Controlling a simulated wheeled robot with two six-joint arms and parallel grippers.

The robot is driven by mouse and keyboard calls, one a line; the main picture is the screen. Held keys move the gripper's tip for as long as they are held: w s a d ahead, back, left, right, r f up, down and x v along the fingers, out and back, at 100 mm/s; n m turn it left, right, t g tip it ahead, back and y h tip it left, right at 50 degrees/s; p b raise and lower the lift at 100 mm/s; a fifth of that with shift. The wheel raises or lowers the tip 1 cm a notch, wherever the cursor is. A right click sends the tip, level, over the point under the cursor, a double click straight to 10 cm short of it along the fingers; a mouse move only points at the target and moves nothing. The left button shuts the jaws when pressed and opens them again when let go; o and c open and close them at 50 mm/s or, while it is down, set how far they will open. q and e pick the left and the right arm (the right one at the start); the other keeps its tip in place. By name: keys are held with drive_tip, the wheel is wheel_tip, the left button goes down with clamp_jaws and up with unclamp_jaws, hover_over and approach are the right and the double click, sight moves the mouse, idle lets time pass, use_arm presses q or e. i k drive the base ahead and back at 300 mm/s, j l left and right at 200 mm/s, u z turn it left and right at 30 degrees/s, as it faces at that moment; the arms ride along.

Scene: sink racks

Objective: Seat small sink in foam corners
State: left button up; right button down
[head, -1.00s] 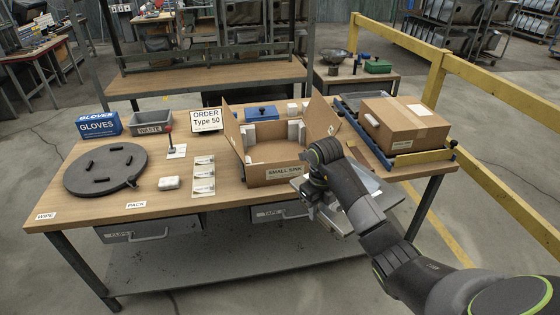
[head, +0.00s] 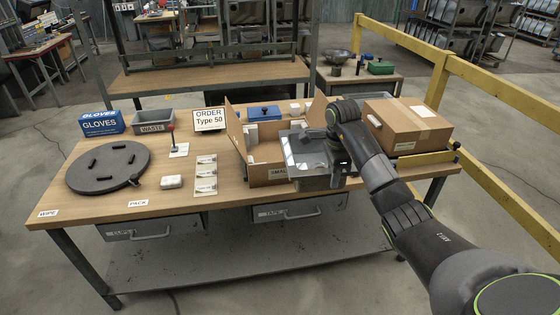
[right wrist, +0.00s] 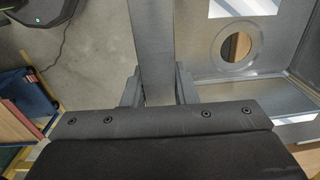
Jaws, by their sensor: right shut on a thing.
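The small sink (head: 308,153) is a grey metal basin. It is held over the right part of the open cardboard box (head: 268,174) and hides part of its front label. My right gripper (head: 338,160) is shut on the sink's right side. In the right wrist view the gripper (right wrist: 155,90) is beside the sink (right wrist: 203,62), whose round drain hole shows. A pale foam corner (head: 252,136) shows at the box's back left; the other foam corners are mostly hidden. I cannot tell whether the sink touches the box. My left gripper is not in view.
The box's left flap (head: 234,128) stands up. A yellow rail (head: 490,98) runs at right.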

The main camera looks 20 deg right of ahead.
sight(280, 159)
drive_tip(key=i, duration=1)
